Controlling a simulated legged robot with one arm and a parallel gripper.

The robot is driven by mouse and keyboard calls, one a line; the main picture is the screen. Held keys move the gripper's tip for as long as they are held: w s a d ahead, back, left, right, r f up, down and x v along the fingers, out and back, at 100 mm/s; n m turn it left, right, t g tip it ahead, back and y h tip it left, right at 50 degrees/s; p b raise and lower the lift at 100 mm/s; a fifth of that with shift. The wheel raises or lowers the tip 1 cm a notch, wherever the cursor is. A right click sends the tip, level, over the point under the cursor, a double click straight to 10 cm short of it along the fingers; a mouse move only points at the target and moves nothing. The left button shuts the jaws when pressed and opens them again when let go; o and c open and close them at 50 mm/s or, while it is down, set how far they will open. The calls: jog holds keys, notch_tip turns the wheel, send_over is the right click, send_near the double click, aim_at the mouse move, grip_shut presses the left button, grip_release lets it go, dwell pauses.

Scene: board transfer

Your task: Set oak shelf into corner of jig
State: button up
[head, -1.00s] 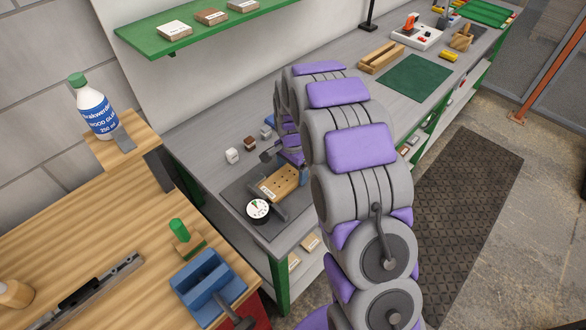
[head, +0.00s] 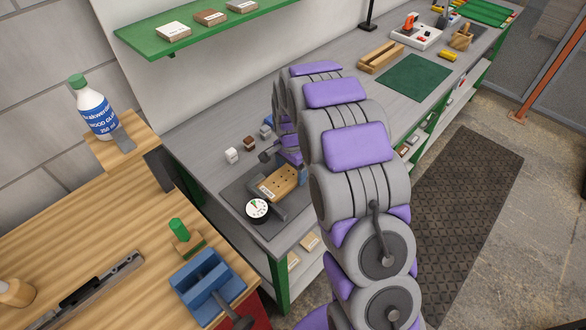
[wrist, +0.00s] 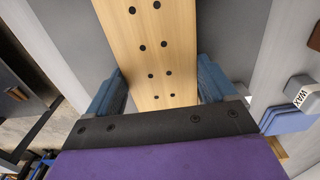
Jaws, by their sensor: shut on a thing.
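The oak shelf is a pale wooden board with dark holes. It shows in the wrist view (wrist: 160,30) running up the picture, and in the head view (head: 278,184) with a white label. My gripper (wrist: 162,90) is shut on the shelf, with blue jaws against its two long edges. In the head view my arm hides most of the gripper. The shelf is over a dark grey plate (head: 236,192), which seems to be the jig, with a round dial (head: 257,208) beside the shelf's near end. I cannot tell whether the shelf touches the plate or its corner.
Small blocks (head: 232,156) stand behind the plate on the grey bench, one marked WAX in the wrist view (wrist: 300,92). A wooden bench (head: 100,215) with a glue bottle (head: 95,112) and a blue tool (head: 207,285) is at left. A green mat (head: 413,79) lies farther along.

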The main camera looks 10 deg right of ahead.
jog(key=shift+a, duration=0.2)
jog(key=o, duration=0.8)
jog(key=shift+c, duration=0.2)
jog(key=shift+o, duration=1.2)
jog(key=shift+a, duration=0.35)
jog(key=shift+d, duration=0.2)
jog(key=shift+d+r, duration=0.1)
jog(key=shift+r, duration=0.05)
notch_tip(320, 180, up, 17)
jog(key=p, duration=0.3)
jog(key=shift+w+a, duration=0.15)
jog(key=shift+a, duration=0.1)
